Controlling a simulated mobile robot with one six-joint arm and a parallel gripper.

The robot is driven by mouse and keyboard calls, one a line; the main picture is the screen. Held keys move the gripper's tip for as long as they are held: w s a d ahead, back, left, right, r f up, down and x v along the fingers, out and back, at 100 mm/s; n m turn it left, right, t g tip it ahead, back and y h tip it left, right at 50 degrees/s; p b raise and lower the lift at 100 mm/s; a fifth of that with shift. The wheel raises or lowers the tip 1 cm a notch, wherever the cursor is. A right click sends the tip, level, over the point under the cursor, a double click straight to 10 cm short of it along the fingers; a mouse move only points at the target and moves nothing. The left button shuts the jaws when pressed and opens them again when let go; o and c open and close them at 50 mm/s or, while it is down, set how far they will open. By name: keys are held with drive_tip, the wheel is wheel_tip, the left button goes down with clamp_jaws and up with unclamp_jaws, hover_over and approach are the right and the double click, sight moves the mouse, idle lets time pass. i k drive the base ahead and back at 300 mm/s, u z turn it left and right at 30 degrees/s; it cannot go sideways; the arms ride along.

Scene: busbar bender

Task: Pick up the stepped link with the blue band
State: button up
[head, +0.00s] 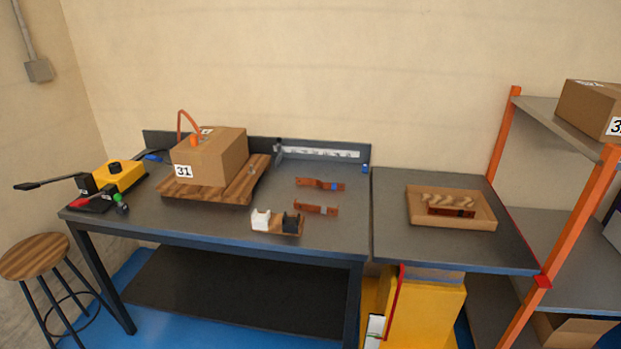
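A copper link with a blue band (320,184) lies on the workbench (235,222), right of the middle and toward the back. Its band sits right of its centre, and the bar looks stepped there. A second copper link (315,208) lies just in front of it, apart from it, with a grey-looking band. Another copper piece (451,212) lies in the shallow cardboard tray (488,222) on the side table. My gripper is not in view.
A cardboard box marked 31 (208,158) stands on a wooden board (178,190) at left. A yellow bender with levers (122,174) is at the far left. White and black blocks (261,219) stand at the front edge. An orange-post shelf (560,255) stands at right.

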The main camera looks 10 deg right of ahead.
sight(309, 181)
drive_tip(key=z, duration=0.05)
drive_tip(key=i, duration=0.9)
drive_tip(key=z, duration=0.95)
drive_tip(key=k, duration=0.15)
drive_tip(key=u, duration=2.5)
drive_tip(key=i, duration=0.55)
drive_tip(key=u, duration=0.1)
